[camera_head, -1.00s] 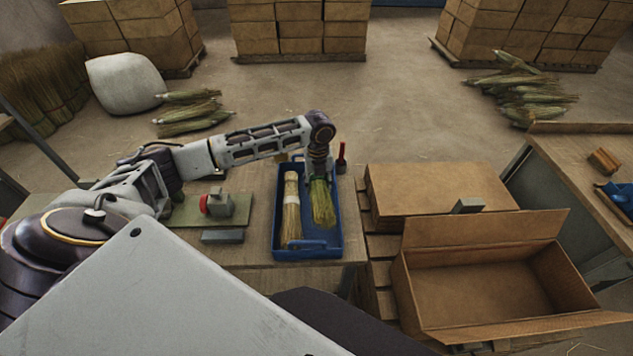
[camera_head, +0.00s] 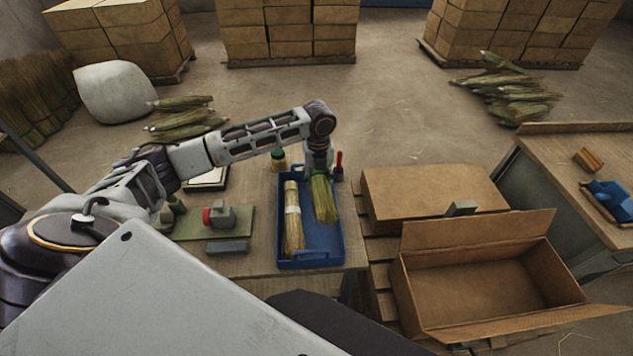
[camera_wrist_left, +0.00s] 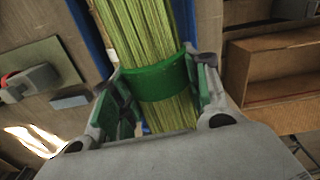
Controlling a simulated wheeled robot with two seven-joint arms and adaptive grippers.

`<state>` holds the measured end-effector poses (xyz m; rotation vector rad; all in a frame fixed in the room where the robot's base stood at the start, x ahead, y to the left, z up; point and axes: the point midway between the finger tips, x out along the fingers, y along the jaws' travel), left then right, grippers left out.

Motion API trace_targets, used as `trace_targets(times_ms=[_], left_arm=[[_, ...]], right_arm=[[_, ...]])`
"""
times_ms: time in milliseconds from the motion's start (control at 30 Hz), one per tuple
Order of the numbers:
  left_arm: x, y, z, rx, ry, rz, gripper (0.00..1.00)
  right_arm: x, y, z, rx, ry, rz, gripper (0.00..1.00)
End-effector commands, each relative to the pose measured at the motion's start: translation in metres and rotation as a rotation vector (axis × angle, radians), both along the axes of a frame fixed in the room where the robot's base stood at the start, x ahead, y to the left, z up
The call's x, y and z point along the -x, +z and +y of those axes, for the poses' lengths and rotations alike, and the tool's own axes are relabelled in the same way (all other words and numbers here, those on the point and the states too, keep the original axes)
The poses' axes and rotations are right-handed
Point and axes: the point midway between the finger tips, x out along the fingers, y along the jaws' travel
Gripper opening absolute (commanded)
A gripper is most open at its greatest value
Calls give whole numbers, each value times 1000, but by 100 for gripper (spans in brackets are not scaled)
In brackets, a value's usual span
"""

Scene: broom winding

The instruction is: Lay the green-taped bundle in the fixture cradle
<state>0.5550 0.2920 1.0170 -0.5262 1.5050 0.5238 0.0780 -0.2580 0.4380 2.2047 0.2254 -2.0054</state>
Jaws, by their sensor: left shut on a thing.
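The green-taped bundle (camera_head: 324,201) is a sheaf of yellow-green straw over the right side of a blue tray (camera_head: 336,250). My left gripper (camera_head: 318,172) points down at its far end. In the left wrist view, the gripper (camera_wrist_left: 158,88) is shut on the bundle (camera_wrist_left: 140,30), its fingers on both sides of the green tape band (camera_wrist_left: 158,82). Whether the bundle still touches the tray floor, I cannot tell. The fixture is probably the grey block with a red knob (camera_head: 219,215) on a green plate (camera_head: 240,232), left of the tray. My right gripper is not in view.
A paler bundle with white tape (camera_head: 292,222) lies in the tray's left side. A grey block (camera_head: 228,247) lies before the green plate. A bottle (camera_head: 279,160) and a red-handled tool (camera_head: 339,162) stand behind the tray. An open cardboard box (camera_head: 490,285) is at the right.

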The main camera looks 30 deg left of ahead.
Motion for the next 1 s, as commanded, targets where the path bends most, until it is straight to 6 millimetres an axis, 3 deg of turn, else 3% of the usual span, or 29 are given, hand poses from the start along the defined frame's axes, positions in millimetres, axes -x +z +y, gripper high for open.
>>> trace_targets(times_ms=[667, 1000], left_arm=[[0, 2, -1, 1, 8, 1, 22], [0, 2, 0, 1, 157, 1, 22]], right_arm=[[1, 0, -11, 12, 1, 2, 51], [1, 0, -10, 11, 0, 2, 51]])
